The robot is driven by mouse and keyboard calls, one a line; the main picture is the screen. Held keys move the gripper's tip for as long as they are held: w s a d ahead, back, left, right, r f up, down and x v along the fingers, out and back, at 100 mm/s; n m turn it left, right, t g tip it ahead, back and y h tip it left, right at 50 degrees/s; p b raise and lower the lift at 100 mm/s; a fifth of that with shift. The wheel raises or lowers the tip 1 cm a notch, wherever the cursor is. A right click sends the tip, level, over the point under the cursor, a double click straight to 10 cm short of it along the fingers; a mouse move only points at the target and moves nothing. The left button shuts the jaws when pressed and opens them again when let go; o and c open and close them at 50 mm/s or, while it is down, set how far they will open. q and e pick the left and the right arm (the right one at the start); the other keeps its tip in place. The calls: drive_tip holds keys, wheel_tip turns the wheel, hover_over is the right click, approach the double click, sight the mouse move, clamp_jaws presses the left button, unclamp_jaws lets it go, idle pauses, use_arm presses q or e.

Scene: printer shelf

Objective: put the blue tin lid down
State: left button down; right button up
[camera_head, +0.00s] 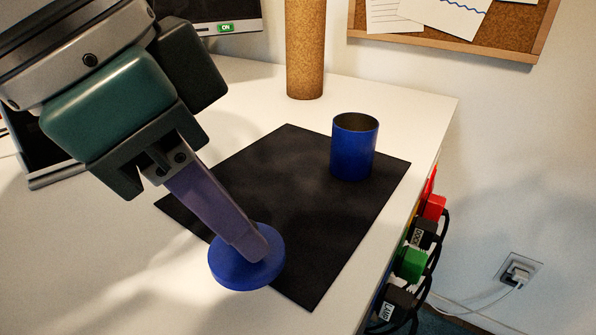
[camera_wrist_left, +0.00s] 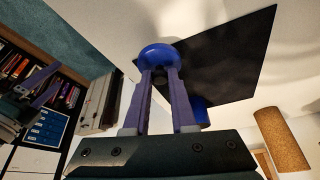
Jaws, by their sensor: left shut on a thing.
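The blue tin lid (camera_head: 232,273) is a flat round disc at the front left edge of the black mat, overlapping mat and white tabletop in the head view. My left gripper (camera_head: 252,243) points down and is shut on the lid. The left wrist view shows the lid (camera_wrist_left: 160,50) between the purple fingertips (camera_wrist_left: 161,72). I cannot tell whether the lid touches the surface. The blue tin (camera_head: 353,152) stands upright, open at the top, on the mat's far right part; it shows partly behind a finger in the left wrist view (camera_wrist_left: 201,110).
The black mat (camera_head: 300,205) is bare between lid and tin. A cork cylinder (camera_head: 305,50) stands behind it. Plugs and cables (camera_head: 412,262) hang along the table's right edge. A screen (camera_head: 215,12) is at the back left. The white tabletop (camera_head: 130,270) is clear at front left.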

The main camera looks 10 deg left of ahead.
sight(236, 253)
use_arm(q)
wheel_tip(236, 253, down, 3)
drive_tip(key=shift+b, duration=0.5)
drive_tip(key=shift+r, duration=0.1)
drive_tip(key=shift+f, duration=0.35)
drive_tip(key=c, duration=0.7)
unclamp_jaws()
drive_tip(key=shift+f, duration=0.1)
drive_tip(key=shift+c, duration=0.2)
